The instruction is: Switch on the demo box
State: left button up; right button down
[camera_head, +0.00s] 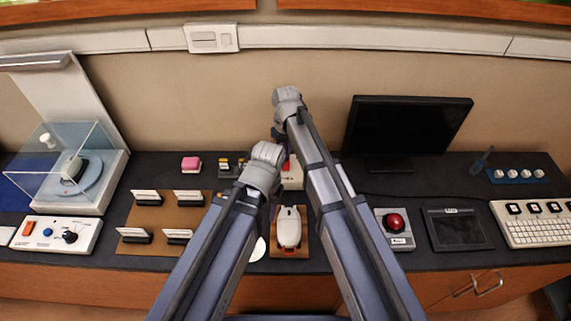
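I cannot tell for sure which thing is the demo box. A white box with a red part on top (292,177) stands at the middle of the counter, partly hidden between my two arms. A grey-white box with a round red push button (395,224) sits right of my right arm. A white control panel (57,233) with an orange switch, a blue button and a black knob lies at the far left. My arms rise over the middle of the counter; their grey joints show, but no fingertips do. Both grippers seem hidden behind the arm links.
A white device on a brown board (290,248) lies between my arms. A brown board with several card holders (158,217) is to the left, beside a clear-covered instrument (72,172). A monitor (408,126), a dark tablet (457,229) and a white keypad (534,223) are to the right.

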pick_arm(q)
jog(key=shift+f, duration=0.15)
pick_arm(e)
jog(key=shift+f, duration=0.2)
jog(key=shift+r, duration=0.2)
notch_tip(320, 180, up, 7)
jog(key=p, duration=0.7)
pick_arm(q)
notch_tip(320, 180, up, 7)
pick_arm(e)
jog(key=shift+f, duration=0.1)
jog(key=s+d+m, duration=0.1)
jog(key=s+d, duration=0.2)
jog(key=s, duration=0.7)
jog(key=s+d+m+h, duration=0.1)
jog(key=s+d, duration=0.2)
jog(key=s, duration=0.8)
pick_arm(q)
jog(key=shift+d, duration=0.1)
pick_arm(e)
jog(key=shift+d, duration=0.1)
